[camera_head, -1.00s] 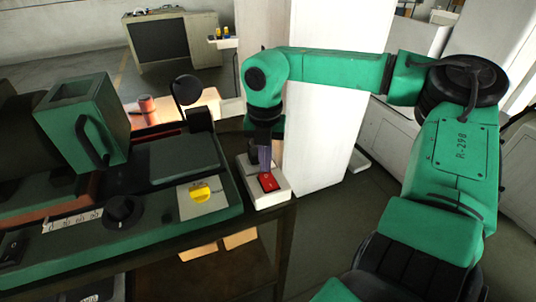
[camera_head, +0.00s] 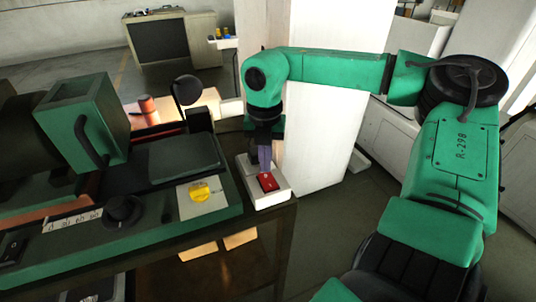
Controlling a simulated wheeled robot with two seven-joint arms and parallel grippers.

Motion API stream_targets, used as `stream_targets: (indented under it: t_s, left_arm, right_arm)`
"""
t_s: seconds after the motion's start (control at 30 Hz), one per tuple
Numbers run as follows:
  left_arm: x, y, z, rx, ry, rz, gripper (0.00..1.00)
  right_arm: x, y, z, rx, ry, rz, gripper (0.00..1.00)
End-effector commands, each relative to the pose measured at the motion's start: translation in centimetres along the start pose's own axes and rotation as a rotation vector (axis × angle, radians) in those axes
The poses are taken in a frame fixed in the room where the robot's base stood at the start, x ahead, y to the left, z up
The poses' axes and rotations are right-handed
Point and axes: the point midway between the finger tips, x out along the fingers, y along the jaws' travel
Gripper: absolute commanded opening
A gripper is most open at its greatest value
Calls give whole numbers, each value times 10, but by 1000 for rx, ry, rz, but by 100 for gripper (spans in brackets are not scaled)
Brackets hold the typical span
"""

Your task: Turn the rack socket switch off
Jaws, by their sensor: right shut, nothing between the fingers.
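The rack socket switch (camera_head: 268,182) is a red rocker set in a white socket block (camera_head: 270,199) on the rack's right end. My right gripper (camera_head: 265,170) points down over the block, with its shut, empty fingertips at the back edge of the red rocker. I cannot tell whether the tips touch it. The fingers hide part of the block behind the rocker. My left gripper does not show.
Left of the block stands a green machine (camera_head: 150,240) with a yellow knob (camera_head: 199,191), a black knob (camera_head: 122,210) and a raised green box (camera_head: 85,125). A white panel (camera_head: 330,130) stands close behind my right arm.

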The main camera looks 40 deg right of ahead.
Motion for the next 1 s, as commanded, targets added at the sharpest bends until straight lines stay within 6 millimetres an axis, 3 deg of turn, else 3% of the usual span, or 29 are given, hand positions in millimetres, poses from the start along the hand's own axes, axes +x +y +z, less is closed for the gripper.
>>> stream_targets:
  t_s: [1.0]
  left_arm:
    - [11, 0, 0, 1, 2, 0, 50]
  right_arm:
    - [12, 0, 0, 0, 0, 0, 0]
